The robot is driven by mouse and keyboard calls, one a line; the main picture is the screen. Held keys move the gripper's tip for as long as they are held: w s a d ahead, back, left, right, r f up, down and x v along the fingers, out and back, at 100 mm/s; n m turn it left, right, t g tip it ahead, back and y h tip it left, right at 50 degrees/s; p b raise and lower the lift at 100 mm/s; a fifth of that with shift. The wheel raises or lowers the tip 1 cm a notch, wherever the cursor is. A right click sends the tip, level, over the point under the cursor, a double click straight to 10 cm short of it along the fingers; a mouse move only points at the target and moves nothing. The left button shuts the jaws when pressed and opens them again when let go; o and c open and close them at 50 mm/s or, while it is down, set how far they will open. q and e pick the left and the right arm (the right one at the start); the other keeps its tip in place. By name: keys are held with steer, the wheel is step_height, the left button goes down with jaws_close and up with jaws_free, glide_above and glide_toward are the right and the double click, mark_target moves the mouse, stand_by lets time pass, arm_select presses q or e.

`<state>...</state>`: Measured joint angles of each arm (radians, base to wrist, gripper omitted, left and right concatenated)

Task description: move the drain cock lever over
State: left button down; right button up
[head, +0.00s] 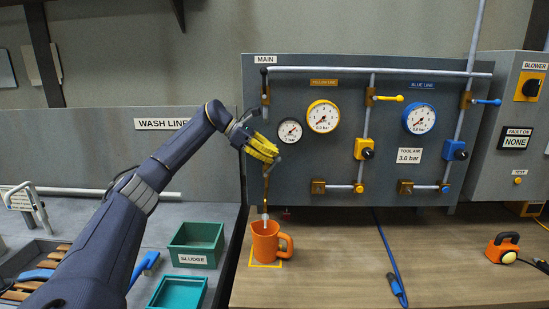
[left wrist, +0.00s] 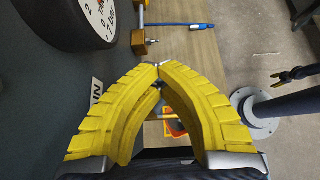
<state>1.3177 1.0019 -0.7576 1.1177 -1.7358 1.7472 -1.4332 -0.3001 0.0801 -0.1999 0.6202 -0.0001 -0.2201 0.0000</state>
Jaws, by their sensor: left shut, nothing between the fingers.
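My left gripper (head: 263,148), with yellow ribbed fingers, is in front of the left end of the grey panel, over the main pipe. It also shows in the left wrist view (left wrist: 158,72), its fingertips together with nothing between them. Just below it a brass-coloured drain pipe (head: 266,188) runs down to a pale spout (head: 265,217) above an orange mug (head: 265,243). The drain cock lever cannot be made out for certain; the fingers cover that stretch of pipe.
A small pressure gauge (head: 290,131) is close to the right of the gripper. Yellow-line gauge (head: 323,116) and blue-line gauge (head: 419,119) are farther right. A green sludge bin (head: 195,243) stands left of the mug. The wooden bench (head: 340,270) is mostly clear right of the mug.

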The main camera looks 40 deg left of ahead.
arm_select(q)
steer(key=shift+a, duration=0.1)
steer(key=shift+v, duration=1)
steer(key=c, duration=2.1)
jaws_free()
steer(key=shift+s+a+f, duration=0.1)
steer(key=shift+f, duration=0.05)
steer(key=o, duration=0.5)
steer(key=shift+c, duration=0.2)
